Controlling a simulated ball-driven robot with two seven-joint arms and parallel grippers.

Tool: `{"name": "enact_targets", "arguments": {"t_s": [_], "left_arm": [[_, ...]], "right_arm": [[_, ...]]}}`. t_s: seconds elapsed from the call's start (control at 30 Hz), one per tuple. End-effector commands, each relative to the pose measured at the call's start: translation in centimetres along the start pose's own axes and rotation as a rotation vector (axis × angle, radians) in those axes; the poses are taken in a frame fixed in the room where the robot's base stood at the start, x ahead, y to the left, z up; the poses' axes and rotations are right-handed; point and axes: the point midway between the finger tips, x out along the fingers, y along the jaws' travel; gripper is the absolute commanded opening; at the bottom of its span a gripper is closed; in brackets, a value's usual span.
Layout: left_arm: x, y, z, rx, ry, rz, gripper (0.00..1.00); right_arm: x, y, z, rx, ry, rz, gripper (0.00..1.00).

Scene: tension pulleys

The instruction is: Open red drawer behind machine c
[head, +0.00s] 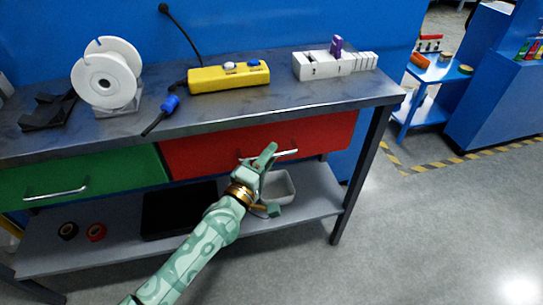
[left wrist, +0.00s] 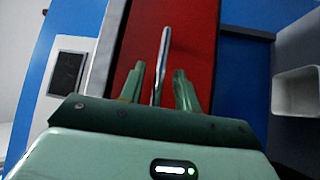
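The red drawer (head: 215,150) is under the bench top, right of a green drawer. It looks shut or nearly shut in the head view. Its silver bar handle (head: 287,153) is partly hidden by my left gripper (head: 268,153), which is right at it. In the left wrist view the red drawer front (left wrist: 200,40) fills the middle, and the handle (left wrist: 163,55) runs between the two spread fingers of the left gripper (left wrist: 158,84). A gap shows on both sides of the bar. My right gripper is not in view.
The bench top (head: 225,115) carries a yellow control box (head: 228,80), a white spool (head: 106,75) and a white block rack (head: 335,65). The green drawer (head: 110,175) is at left. A lower shelf (head: 310,207) holds a pale bin (head: 279,187). Floor at right is clear.

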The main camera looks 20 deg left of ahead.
Motion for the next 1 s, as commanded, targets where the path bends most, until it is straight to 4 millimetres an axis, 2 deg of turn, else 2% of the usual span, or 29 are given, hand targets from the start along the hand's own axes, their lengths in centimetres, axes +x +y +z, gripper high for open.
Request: {"name": "enact_targets", "arguments": {"t_s": [0.13,0.37,0.4,0.5,0.53,0.83,1.0], "left_arm": [[0.9,-0.1,0.0,0.0,0.0,-0.001,0.33],[1.0,0.0,0.0,0.001,0.0,-0.001,0.33],[1.0,0.0,0.0,0.001,0.0,-0.001,0.3],[1.0,0.0,0.0,0.001,0.0,-0.001,0.02],[1.0,0.0,0.0,0.001,0.0,-0.001,0.0],[0.6,0.2,0.4,0.001,-0.001,-0.001,0.0],[-0.9,0.8,1.9,0.001,-0.003,-0.001,0.0]], "right_arm": [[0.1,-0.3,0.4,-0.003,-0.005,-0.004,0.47],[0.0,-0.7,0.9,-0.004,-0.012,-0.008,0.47],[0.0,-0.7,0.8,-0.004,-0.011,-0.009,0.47],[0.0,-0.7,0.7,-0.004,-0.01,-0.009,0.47],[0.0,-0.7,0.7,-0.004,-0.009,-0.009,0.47],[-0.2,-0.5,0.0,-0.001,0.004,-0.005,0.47],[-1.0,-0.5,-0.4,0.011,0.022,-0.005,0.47]]}}
